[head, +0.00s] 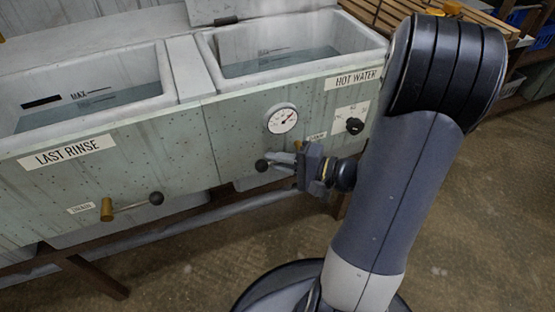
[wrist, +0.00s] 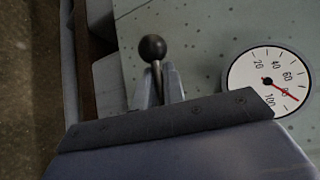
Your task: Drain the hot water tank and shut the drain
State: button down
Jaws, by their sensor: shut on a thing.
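The hot water tank (head: 232,83) is the right basin, with a "HOT WATER" label (head: 352,79) and bluish water (head: 275,60) inside it. Its drain lever ends in a dark ball knob (head: 262,165), which also shows in the wrist view (wrist: 152,47). My gripper (head: 282,160) is at the tank's front; in the wrist view its fingers (wrist: 158,90) are shut on the lever's rod just below the knob. In the head view the lever lies roughly level, knob to the left. Its pivot is mostly hidden by my gripper.
A dial gauge (head: 282,119) and a black control knob (head: 354,126) sit on the front panel close to my gripper. The "LAST RINSE" tank (head: 90,78) stands to the left, with its own drain lever (head: 130,206). Wooden slats (head: 400,12) and blue crates (head: 543,28) are at the upper right.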

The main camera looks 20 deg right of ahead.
jog(key=shift+r+m+t+y+b, duration=0.45)
jog(key=shift+m+y+b, duration=0.15)
jog(key=shift+m+y, duration=0.1)
jog(key=shift+d+r+m+t+y, duration=0.25)
jog(key=shift+r+m+t+y, duration=0.35)
jog(key=shift+r+m, duration=0.25)
jog(key=c, duration=1.5)
grip_release()
jog(key=shift+d, duration=0.1)
jog(key=p+v, duration=0.1)
jog(key=v, duration=0.9)
jog(key=shift+s+d, duration=0.2)
jog(key=shift+s, duration=0.1)
jog(key=shift+f, duration=0.1)
